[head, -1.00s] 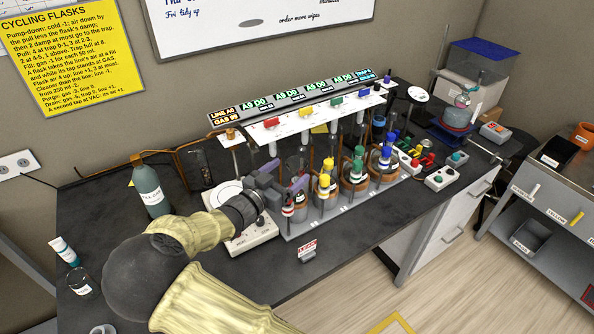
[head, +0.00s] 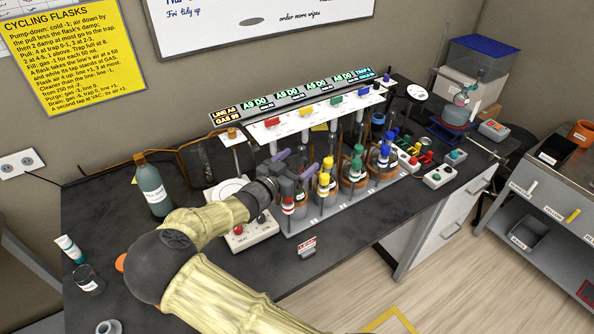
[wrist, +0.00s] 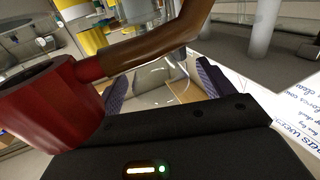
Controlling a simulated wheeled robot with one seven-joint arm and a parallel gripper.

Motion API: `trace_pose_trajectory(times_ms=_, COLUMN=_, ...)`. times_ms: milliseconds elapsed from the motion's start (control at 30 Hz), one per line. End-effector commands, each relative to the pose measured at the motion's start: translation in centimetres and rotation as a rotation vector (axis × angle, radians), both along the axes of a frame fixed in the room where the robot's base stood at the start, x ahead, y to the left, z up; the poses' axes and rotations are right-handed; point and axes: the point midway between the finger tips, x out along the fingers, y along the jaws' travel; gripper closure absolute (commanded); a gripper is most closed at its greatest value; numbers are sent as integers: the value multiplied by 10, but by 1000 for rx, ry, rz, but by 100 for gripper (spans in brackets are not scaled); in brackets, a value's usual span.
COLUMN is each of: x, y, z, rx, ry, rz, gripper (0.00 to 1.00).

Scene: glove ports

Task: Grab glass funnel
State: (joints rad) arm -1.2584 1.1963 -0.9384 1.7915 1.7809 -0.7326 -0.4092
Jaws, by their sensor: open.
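My gripper (head: 293,165) reaches over the row of colour-capped flasks at the left end of the rack, its two purple-padded fingers apart. In the wrist view my gripper (wrist: 162,85) is open, with one finger on each side of a clear glass shape (wrist: 152,78). I cannot tell for sure that this glass is the funnel, or whether the fingers touch it. A brown tube (wrist: 155,45) and a dark red part (wrist: 50,105) cross in front and hide some of it. In the head view no glass funnel can be made out.
A yellow-capped flask (head: 325,178) and a green-capped one (head: 356,170) stand close to the right. A labelled bottle (head: 151,186) stands at the left.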

Motion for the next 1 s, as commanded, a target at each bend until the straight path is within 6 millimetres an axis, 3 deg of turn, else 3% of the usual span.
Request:
trace_pose_trajectory(times_ms=200, x=0, y=-1, z=0, rx=0, ry=0, rz=-2, gripper=19)
trace_pose_trajectory(times_ms=400, x=0, y=-1, z=0, rx=0, ry=0, rz=-2, gripper=59)
trace_pose_trajectory(times_ms=467, x=0, y=-1, z=0, rx=0, ry=0, rz=-1, gripper=67)
trace_pose_trajectory(times_ms=767, x=0, y=0, z=1, rx=1, ry=-1, rz=0, gripper=67)
trace_pose_trajectory(times_ms=1000, x=0, y=0, z=20, rx=5, ry=-2, rz=0, gripper=67)
